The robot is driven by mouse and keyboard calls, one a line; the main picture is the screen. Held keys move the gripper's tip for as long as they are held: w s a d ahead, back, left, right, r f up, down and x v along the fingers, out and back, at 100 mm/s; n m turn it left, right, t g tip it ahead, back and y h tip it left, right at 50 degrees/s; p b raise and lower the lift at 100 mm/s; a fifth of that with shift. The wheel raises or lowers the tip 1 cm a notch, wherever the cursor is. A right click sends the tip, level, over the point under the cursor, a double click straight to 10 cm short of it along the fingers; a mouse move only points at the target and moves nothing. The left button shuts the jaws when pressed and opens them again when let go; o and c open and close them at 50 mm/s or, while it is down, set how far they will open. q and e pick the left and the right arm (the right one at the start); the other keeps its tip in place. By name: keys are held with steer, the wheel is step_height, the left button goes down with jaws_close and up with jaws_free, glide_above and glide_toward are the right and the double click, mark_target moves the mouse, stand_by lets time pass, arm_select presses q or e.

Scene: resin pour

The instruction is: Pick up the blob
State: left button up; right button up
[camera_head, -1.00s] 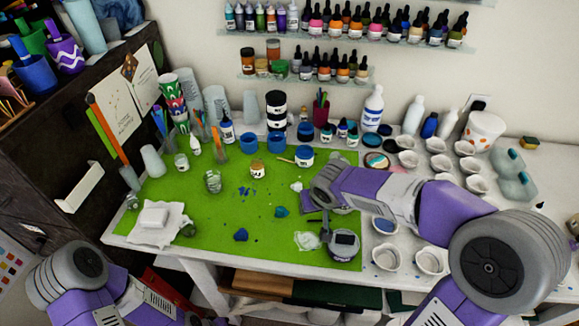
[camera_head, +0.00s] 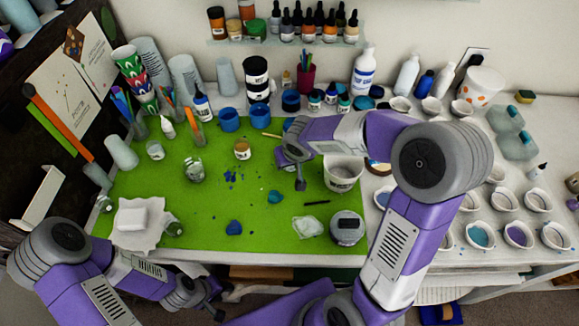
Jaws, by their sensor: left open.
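A dark blue blob (camera_head: 234,228) lies on the front middle of the green mat (camera_head: 200,225). A smaller teal blob (camera_head: 274,197) lies behind it to the right. A clear, whitish flat piece (camera_head: 308,227) lies further right. My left gripper (camera_head: 218,300) is open and empty, low in front of the table's front edge, nearer to me than the blue blob. My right gripper (camera_head: 292,173) is over the mat, behind and right of the teal blob. Its fingers point down, and their gap is not clear. I see nothing held in it.
A round grey-topped jar (camera_head: 347,228) and a white tub (camera_head: 343,172) stand on the mat's right side. A glass jar (camera_head: 193,170) stands behind the blobs. A white block on a cloth (camera_head: 135,222) lies at left. Several small cups fill the right.

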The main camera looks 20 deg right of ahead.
jaws_close()
stand_by(0.3)
step_height(320, 180, up, 15)
steer(key=w+p, duration=0.2)
steer(key=p, duration=0.5)
stand_by(1.0)
